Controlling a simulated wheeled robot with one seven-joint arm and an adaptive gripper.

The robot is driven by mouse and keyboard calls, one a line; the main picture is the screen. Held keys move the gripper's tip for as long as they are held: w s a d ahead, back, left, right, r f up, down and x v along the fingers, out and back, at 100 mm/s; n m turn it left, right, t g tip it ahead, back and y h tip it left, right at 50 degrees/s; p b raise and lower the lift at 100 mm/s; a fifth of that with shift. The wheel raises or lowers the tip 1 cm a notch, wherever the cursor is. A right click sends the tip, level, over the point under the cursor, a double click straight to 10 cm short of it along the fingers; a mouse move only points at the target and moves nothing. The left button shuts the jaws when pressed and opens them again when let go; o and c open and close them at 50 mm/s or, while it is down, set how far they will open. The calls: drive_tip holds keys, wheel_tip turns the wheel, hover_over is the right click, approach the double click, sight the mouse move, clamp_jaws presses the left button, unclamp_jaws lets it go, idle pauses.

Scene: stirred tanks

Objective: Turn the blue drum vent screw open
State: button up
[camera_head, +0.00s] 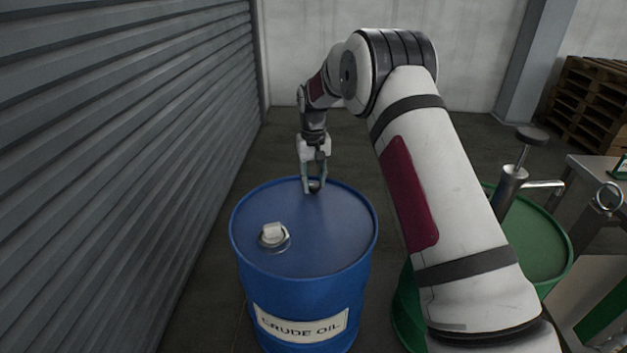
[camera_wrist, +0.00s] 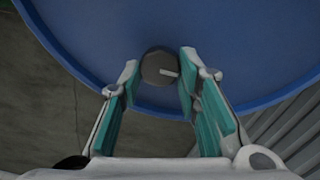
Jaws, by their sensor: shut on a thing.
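The blue drum (camera_head: 300,235) stands upright in front of me, with a "CRUDE OIL" label on its side. Its vent screw (camera_head: 315,186) is a small dark round knob near the far rim of the lid. In the wrist view the vent screw (camera_wrist: 160,68) shows a pale line on its top, pointing right. My gripper (camera_head: 314,184) comes down from above at the far rim. In the wrist view the fingers of my gripper (camera_wrist: 158,75) stand on both sides of the screw, shut on it. A white bung cap (camera_head: 273,233) sits on the near left of the lid.
A ribbed grey shutter wall (camera_head: 120,130) runs close along the left. A green drum (camera_head: 535,245) with a hand pump (camera_head: 512,180) stands at the right, partly behind my arm. Wooden pallets (camera_head: 595,100) are stacked at the back right. Floor behind the blue drum is clear.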

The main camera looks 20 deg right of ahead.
sight(313, 184)
drive_tip(key=o, duration=1.1)
drive_tip(key=shift+o, duration=0.2)
wheel_tip(313, 184, up, 12)
